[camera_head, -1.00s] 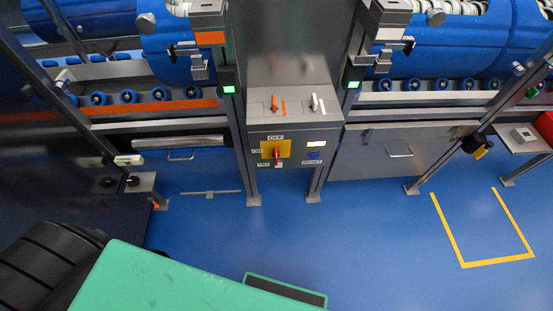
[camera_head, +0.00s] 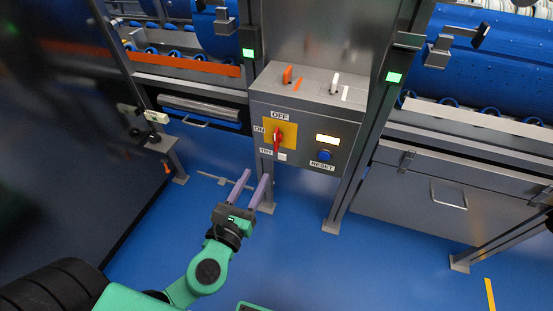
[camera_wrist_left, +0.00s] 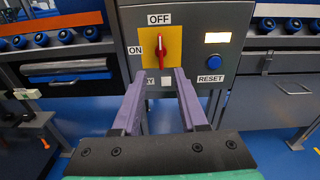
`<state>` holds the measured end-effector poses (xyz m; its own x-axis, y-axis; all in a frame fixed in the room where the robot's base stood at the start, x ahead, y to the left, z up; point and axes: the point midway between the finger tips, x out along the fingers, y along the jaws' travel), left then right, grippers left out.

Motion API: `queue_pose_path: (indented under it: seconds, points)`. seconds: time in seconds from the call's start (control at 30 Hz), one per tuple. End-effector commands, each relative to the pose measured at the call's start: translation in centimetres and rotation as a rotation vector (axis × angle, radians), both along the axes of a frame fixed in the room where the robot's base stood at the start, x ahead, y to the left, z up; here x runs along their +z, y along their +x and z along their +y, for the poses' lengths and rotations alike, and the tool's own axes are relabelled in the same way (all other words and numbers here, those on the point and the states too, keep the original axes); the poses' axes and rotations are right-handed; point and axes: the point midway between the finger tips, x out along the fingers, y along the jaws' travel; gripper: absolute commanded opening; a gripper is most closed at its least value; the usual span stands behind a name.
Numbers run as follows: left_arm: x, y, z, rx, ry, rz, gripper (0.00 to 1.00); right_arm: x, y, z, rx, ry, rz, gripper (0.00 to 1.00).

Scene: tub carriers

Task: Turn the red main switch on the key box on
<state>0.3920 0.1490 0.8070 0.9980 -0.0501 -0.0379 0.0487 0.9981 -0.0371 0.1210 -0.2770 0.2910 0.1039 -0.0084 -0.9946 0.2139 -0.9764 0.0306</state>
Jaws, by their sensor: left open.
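The grey key box (camera_head: 345,132) stands between two blue tub machines. Its red main switch (camera_head: 278,138) sits on a yellow plate (camera_head: 291,129) with labels OFF above, ON at the left and TRY below. The switch handle stands upright, in line with OFF; it also shows in the left wrist view (camera_wrist_left: 161,50). My left gripper (camera_head: 257,178) is open and empty, below and in front of the switch, apart from it. In the left wrist view its two purple fingers (camera_wrist_left: 160,78) point toward the plate, one on each side below the handle. My right gripper is not in view.
A lit yellowish lamp (camera_head: 327,139) and a blue RESET button (camera_head: 325,155) are right of the switch. Orange (camera_head: 288,76) and white (camera_head: 335,84) levers stand on the box top. A dark panel is at left. Blue floor (camera_head: 290,235) in front is clear.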

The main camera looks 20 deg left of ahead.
Motion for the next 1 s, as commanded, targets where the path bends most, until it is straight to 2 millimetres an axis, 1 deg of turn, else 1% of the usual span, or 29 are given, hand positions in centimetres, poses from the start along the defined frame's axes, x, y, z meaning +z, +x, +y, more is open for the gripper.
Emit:
queue_pose_path:
  seconds: [0.03, 0.07, 0.17, 0.27, 0.37, 0.5, 0.6, 0.7, 0.8, 1.0]
  points:
    - [0.8, -0.2, -0.5, -0.012, 0.034, -0.031, 0.42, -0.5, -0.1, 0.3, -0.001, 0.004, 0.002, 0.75]
    - [1.3, -0.1, -0.6, -0.015, 0.046, -0.042, 0.42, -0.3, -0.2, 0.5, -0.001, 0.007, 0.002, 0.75]
    - [1.9, 0.9, -0.7, -0.013, 0.050, -0.047, 0.42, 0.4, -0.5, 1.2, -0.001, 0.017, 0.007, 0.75]
    - [2.2, 3.0, -0.9, -0.013, 0.045, -0.049, 0.42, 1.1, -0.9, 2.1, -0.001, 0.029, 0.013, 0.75]
    - [2.2, 5.8, -1.0, -0.012, 0.044, -0.049, 0.42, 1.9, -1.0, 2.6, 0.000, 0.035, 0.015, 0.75]
    - [2.0, 9.6, -1.2, -0.012, 0.045, -0.046, 0.42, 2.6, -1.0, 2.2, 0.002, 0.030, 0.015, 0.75]
    - [1.9, 11.9, -1.4, -0.014, 0.044, -0.045, 0.42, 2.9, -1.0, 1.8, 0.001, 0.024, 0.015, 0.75]
    - [1.6, 13.5, -1.5, -0.014, 0.044, -0.043, 0.42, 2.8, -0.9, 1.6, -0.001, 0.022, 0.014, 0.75]
    - [1.5, 14.2, -1.6, -0.015, 0.044, -0.042, 0.42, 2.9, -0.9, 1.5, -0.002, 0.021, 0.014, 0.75]
    - [1.5, 14.3, -1.6, -0.015, 0.043, -0.042, 0.42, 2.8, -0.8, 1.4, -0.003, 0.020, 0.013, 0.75]
